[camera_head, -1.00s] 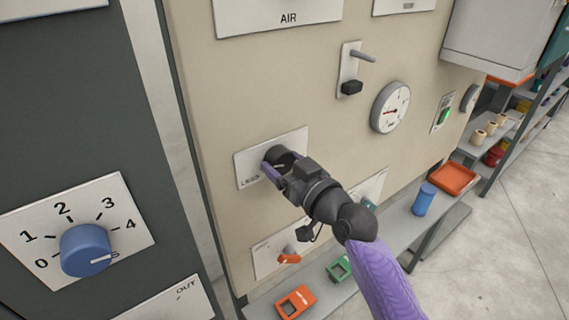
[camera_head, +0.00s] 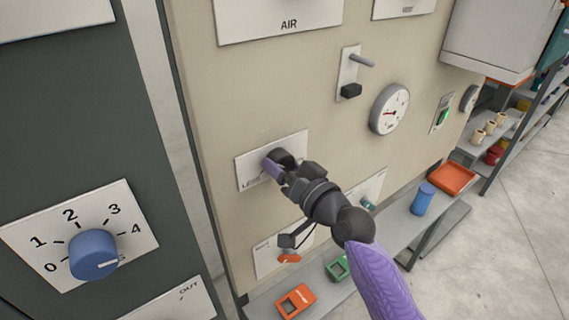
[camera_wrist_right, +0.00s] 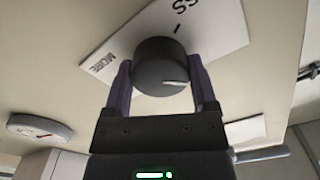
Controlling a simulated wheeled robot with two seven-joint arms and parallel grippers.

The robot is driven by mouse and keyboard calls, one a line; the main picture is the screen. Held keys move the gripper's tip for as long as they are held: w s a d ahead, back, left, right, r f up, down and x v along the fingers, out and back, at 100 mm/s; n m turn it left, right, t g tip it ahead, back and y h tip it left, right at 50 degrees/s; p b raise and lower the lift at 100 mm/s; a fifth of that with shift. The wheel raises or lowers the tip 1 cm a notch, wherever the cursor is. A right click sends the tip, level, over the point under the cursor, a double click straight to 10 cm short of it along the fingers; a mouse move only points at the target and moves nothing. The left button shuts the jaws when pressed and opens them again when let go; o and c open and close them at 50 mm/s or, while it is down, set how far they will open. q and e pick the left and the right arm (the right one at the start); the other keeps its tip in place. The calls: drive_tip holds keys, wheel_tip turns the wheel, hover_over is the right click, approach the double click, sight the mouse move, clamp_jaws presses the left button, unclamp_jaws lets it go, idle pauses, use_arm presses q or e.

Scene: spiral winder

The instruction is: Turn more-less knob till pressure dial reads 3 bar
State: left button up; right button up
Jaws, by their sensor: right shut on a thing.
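The more-less knob (camera_wrist_right: 160,68) is dark and round with a pale pointer line, on a white plate (camera_wrist_right: 112,52) lettered MORE. In the head view the plate (camera_head: 246,176) sits on the beige panel, and my gripper partly covers the knob (camera_head: 284,158). My right gripper (camera_head: 278,166) is shut on the knob; in the right wrist view its purple fingers (camera_wrist_right: 161,88) press both sides. The pressure dial (camera_head: 389,108) is a white round gauge up and right of the knob. Its red needle points left, but its numbers are too small to read. My left gripper is out of view.
A blue knob (camera_head: 93,255) with a 0 to 5 scale is on the dark panel at left. A lever plate (camera_head: 349,75) is above the knob. An orange-handled valve (camera_head: 289,258) and a teal one (camera_head: 368,203) are below. A shelf holds a blue cylinder (camera_head: 423,198) and trays.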

drive_tip(key=shift+m+p, duration=0.35)
drive_tip(key=shift+m, duration=1.25)
drive_tip(key=o, duration=1.2)
drive_tip(key=shift+c, duration=0.2)
drive_tip(key=shift+s, duration=0.1)
drive_tip(key=b+v, duration=0.1)
drive_tip(key=v, duration=0.8)
drive_tip(key=shift+s+d, duration=0.25)
